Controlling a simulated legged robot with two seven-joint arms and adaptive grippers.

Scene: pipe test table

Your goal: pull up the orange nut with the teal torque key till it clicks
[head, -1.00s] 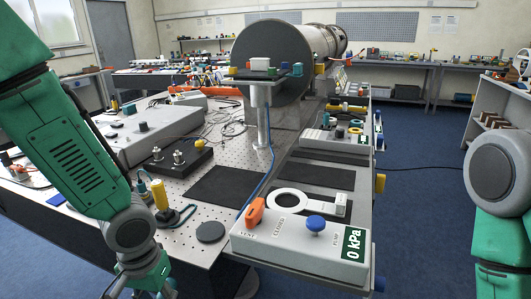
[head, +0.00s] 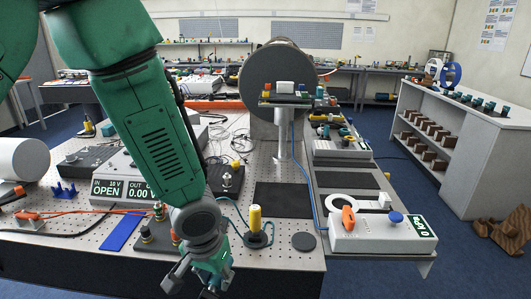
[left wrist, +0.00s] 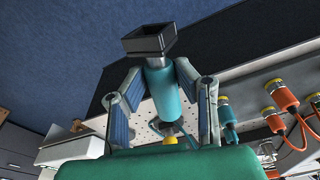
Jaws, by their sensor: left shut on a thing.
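My left gripper (head: 196,284) is low in front of the table's near edge in the head view. In the left wrist view my left gripper (left wrist: 160,100) is shut on the teal torque key (left wrist: 159,88), one finger on each side of its round teal body. A dark square head (left wrist: 147,42) tops the key and points away from my palm. I cannot single out the orange nut; orange parts with light rings (left wrist: 274,88) show at the right of the left wrist view, apart from the key. My right gripper is out of view.
The perforated table (head: 275,262) carries a yellow-capped post (head: 255,218), a black disc (head: 303,241) and a meter box (head: 120,180). A white pump box (head: 375,235) with an orange lever stands at right. Orange cables (head: 95,214) run at left.

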